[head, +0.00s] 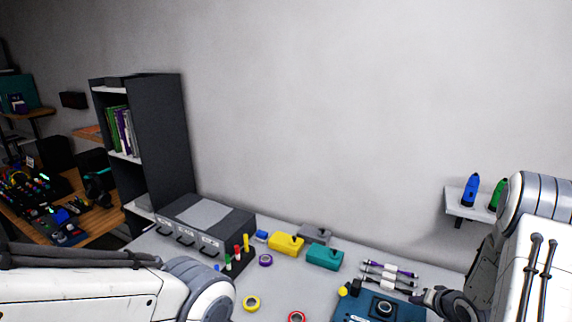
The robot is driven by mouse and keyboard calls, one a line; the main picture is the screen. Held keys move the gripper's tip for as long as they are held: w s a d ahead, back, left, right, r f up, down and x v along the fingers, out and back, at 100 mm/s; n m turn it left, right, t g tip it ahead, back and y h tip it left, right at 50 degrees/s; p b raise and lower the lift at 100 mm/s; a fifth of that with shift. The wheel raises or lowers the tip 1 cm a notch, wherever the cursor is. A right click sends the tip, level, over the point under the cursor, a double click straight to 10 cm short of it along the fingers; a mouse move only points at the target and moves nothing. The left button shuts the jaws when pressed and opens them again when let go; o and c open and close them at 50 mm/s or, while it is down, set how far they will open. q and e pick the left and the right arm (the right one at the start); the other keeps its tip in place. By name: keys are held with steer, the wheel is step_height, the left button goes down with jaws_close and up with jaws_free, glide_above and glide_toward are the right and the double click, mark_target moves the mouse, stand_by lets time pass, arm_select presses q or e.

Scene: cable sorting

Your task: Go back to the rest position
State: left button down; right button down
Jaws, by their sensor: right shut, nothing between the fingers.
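My right arm comes in from the right edge. My right gripper (424,298) is dark, shut and empty, just right of the blue mat (350,311) and near the tied cables (389,275). Whether it touches anything is hard to tell. My left arm comes in from the lower left and its rounded joint covers part of the table; the left gripper is not in view. Several cables with purple, grey and white parts lie in a row behind the mat. A dark round item (384,307) lies on the mat.
Yellow (284,245), teal (324,258) and grey (315,234) blocks stand at the table's back. Purple (265,260), yellow (251,303) and red (297,317) rings lie in front. A drawer unit (205,222) stands left. A wall shelf (466,210) holds blue and green bottles.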

steer(key=s+a+r+n+g+b, duration=0.2)
steer(key=a+r+n, duration=0.2)
steer(key=a, duration=0.8)
steer(key=s+a+r+n+g+b, duration=0.1)
steer(key=s+a+r+n+b, duration=0.2)
steer(key=a, duration=0.8)
steer(key=s+a+r+n+g+b, duration=0.1)
steer(key=s+a+r+n+g, duration=0.1)
steer(key=s+a, duration=0.4)
steer(key=s+a+r+n+g+b, duration=0.2)
steer(key=s+a+n, duration=0.3)
steer(key=s, duration=1.2)
steer(key=shift+a+g+y, duration=0.3)
steer(key=shift+a+g, duration=0.4)
steer(key=shift+a, duration=0.25)
steer(key=shift+w, duration=0.1)
